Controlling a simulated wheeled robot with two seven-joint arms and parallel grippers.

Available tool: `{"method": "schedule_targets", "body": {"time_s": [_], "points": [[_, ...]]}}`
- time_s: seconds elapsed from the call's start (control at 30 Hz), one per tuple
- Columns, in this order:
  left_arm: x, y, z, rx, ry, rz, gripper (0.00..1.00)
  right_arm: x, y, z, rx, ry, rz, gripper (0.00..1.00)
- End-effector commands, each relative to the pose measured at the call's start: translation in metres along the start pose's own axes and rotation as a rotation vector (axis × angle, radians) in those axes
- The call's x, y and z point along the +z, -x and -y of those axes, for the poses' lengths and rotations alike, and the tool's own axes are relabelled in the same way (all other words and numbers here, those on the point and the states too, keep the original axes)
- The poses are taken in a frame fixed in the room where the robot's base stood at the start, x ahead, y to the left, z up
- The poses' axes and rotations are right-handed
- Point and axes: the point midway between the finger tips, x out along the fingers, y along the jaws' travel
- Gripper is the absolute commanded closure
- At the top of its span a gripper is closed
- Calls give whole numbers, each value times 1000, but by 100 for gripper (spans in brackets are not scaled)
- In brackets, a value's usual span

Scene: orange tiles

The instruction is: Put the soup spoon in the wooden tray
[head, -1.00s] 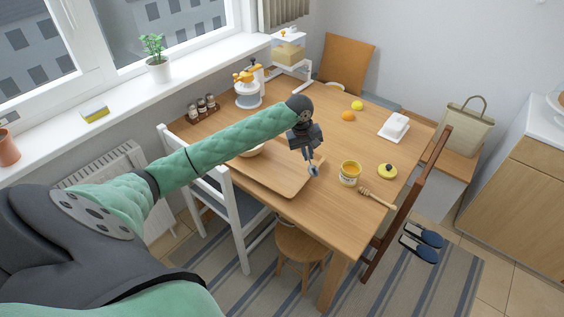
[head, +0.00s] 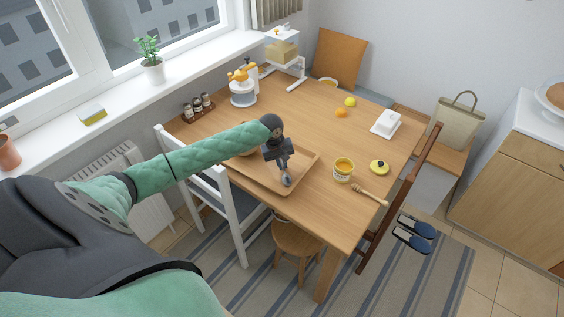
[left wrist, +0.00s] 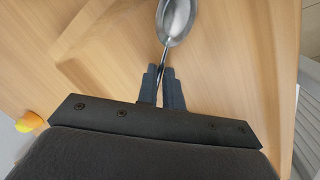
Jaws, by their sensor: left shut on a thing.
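The soup spoon (left wrist: 177,20) is silver and shows in the left wrist view, its bowl pointing away from the fingers. My left gripper (left wrist: 163,85) is shut on the spoon's handle. In the head view my left gripper (head: 286,172) is over the wooden tray (head: 310,172), near its front right part. The spoon's bowl (head: 286,181) shows small below the fingers there. I cannot tell whether the spoon touches the tray. My arm hides part of the tray. My right gripper is not in view.
A yellow jar (head: 343,170), its lid (head: 379,167) and a honey dipper (head: 370,195) lie right of the tray. A white butter dish (head: 386,123), an orange (head: 341,113) and a lemon (head: 350,102) are farther back. A white chair (head: 215,180) stands at the left.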

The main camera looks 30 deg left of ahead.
Motion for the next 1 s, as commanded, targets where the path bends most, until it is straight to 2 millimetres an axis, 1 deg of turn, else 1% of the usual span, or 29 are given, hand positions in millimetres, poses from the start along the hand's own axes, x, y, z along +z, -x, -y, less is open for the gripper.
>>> {"method": "schedule_targets", "body": {"time_s": [0.37,0.4,0.5,0.83,0.93,0.97,1.0], "points": [[0,-3,0,0,0,1,100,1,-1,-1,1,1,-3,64],[0,-3,1,0,0,0,88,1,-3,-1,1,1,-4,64],[0,-3,1,0,0,0,70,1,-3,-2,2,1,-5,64],[0,-2,1,-1,-1,0,70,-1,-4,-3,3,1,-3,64],[0,7,0,0,-1,-1,70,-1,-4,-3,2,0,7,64],[0,11,1,0,-1,-1,70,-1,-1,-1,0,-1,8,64],[0,17,1,0,-2,-1,70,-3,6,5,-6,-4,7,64]]}}
